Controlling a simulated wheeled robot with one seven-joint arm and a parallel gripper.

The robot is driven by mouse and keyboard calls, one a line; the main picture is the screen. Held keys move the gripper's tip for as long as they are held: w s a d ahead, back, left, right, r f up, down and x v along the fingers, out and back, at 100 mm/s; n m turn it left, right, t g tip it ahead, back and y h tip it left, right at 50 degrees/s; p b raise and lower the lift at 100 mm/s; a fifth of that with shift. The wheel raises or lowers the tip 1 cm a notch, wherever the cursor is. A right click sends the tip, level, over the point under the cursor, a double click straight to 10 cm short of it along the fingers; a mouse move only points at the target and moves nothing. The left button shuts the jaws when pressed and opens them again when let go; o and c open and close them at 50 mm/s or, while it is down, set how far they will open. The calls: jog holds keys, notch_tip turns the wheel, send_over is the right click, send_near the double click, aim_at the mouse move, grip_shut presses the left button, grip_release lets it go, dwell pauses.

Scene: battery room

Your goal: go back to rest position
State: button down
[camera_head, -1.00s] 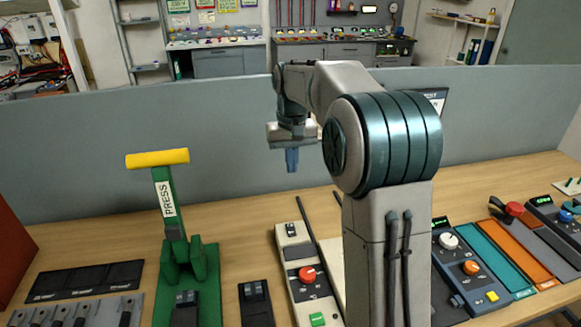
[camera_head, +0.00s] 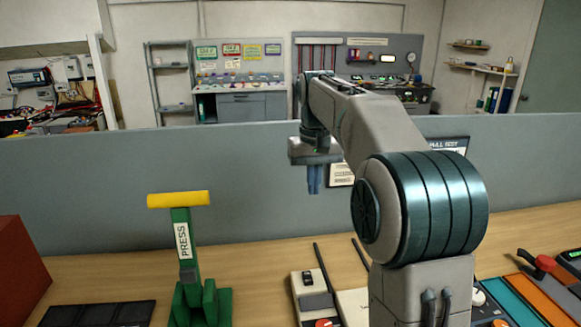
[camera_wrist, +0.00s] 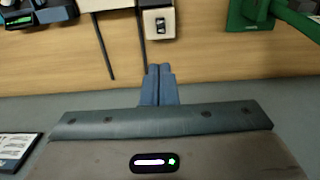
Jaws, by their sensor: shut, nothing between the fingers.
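My gripper (camera_head: 314,180) hangs in the air in front of the grey partition, above the back of the wooden bench. Its blue fingers are together with nothing between them. In the wrist view the shut fingers (camera_wrist: 158,86) point toward the bench top, and no object touches them. My arm is bent over, and its large teal joint hides part of the bench and partition behind it.
A green press with a yellow handle (camera_head: 178,199) stands left on the bench (camera_head: 255,268). A dark tray (camera_head: 100,314) and red box (camera_head: 20,270) are farther left. Devices with thin rods (camera_head: 321,268) stand below my gripper. A red-knobbed lever (camera_head: 545,263) is at right.

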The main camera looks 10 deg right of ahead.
jog(key=s+f+t, duration=0.1)
jog(key=s+f, duration=0.3)
jog(key=s, duration=0.5)
jog(key=s+f+t, duration=0.1)
jog(key=s+f, duration=0.4)
jog(key=s, duration=0.4)
jog(key=s+f+t, duration=0.1)
jog(key=s+f, duration=0.3)
jog(key=s, duration=0.5)
jog(key=g, duration=0.1)
send_over(310, 270)
jog(key=s, duration=0.3)
jog(key=f, duration=0.6)
jog(key=w+f+p, duration=0.1)
jog(key=f, duration=0.3)
jog(key=w+f, duration=0.1)
jog(key=f, duration=0.4)
jog(key=shift+w+f+p, duration=0.1)
jog(key=shift+w+p, duration=0.15)
jog(key=shift+p, duration=0.15)
